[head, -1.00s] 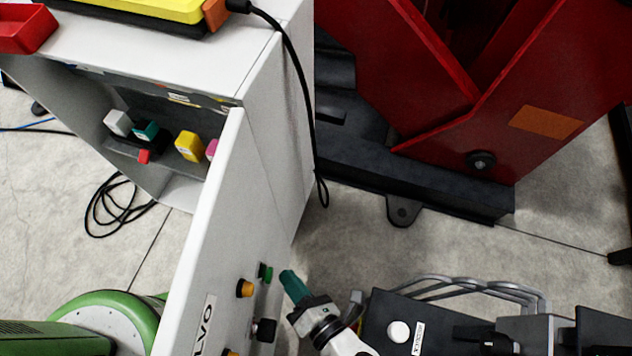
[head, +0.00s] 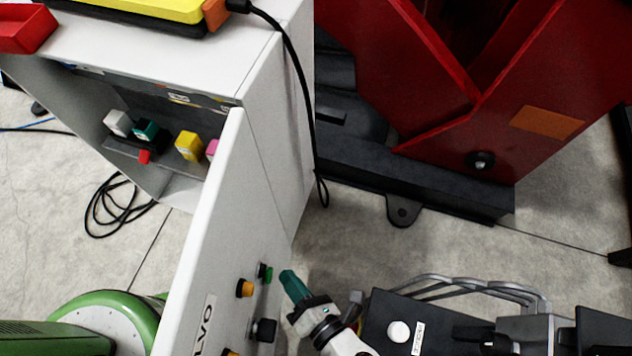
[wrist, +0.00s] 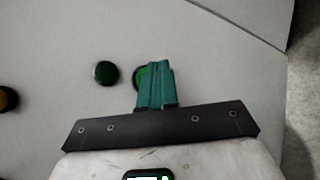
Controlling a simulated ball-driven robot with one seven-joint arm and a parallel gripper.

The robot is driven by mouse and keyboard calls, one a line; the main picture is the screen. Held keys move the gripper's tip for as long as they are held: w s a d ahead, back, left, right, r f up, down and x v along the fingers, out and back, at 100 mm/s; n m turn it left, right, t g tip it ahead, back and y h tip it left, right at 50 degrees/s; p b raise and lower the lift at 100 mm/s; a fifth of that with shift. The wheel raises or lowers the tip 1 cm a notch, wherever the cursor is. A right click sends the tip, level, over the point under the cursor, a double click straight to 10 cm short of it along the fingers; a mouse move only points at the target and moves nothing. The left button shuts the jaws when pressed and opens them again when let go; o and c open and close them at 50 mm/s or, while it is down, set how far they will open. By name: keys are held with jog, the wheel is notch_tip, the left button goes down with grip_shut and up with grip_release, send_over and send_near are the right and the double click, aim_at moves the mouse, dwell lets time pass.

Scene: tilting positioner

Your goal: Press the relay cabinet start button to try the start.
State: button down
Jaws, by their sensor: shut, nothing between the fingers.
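The relay cabinet (head: 225,200) stands at left in the head view, its white panel carrying several buttons. A bright green button (head: 268,275) sits near the panel's right edge, with a dark button (head: 261,270) beside it. In the wrist view, the bright green button (wrist: 139,78) is partly hidden behind my fingers, and a dark green button (wrist: 106,73) is left of it. Neither view shows a readable label for the start button. My gripper (head: 288,275) is shut and empty, its teal fingertips (wrist: 159,68) pointing at the bright green button. A small gap shows in the head view.
An orange button (head: 245,289) and a black knob (head: 264,330) are lower on the panel. A black cable (head: 300,85) hangs down the cabinet side. A red machine (head: 560,80) on a dark base (head: 430,185) stands at right. Open floor lies between.

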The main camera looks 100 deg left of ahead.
jog(key=shift+s, duration=0.1)
dwell(0.3)
jog(key=shift+s, duration=0.35)
jog(key=shift+s+d, duration=0.1)
jog(key=shift+s, duration=0.4)
dwell(0.9)
jog(key=shift+w, duration=0.1)
jog(key=shift+w+b, duration=0.35)
jog(key=shift+w, duration=0.45)
jog(key=shift+w+a+b, duration=0.2)
jog(key=shift+w+b, duration=0.4)
jog(key=shift+w, duration=0.7)
jog(key=shift+w+a+b, duration=0.15)
jog(key=shift+w+b, duration=0.45)
jog(key=shift+w, duration=0.65)
